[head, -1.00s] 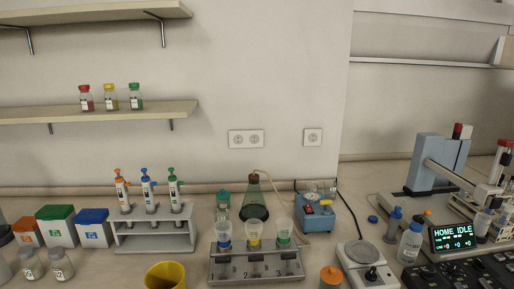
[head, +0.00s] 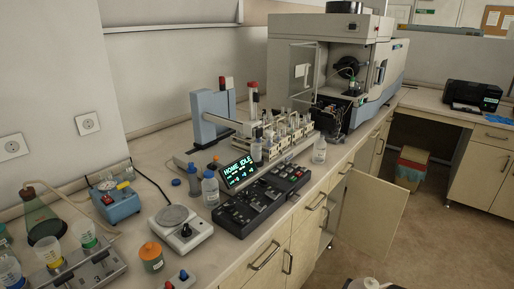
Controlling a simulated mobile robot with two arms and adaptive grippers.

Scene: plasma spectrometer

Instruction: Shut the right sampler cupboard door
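The sampler cupboard door (head: 372,212) is a pale wood panel under the bench in the head view, right of centre. It stands wide open, swung out from the cabinet front into the floor space. The cupboard opening (head: 333,215) shows as a dark gap left of the door; its inside is mostly hidden. The sampler (head: 285,135) stands on the bench above, left of the door, with its display (head: 239,171) reading HOME IDLE. Neither of my grippers can be made out in the view.
Drawers with dark handles (head: 263,257) line the bench front left of the door. A large grey spectrometer (head: 345,60) stands farther back on the bench. Brown floor (head: 440,240) is clear right of the door. A bin (head: 411,167) and a printer (head: 472,95) are beyond.

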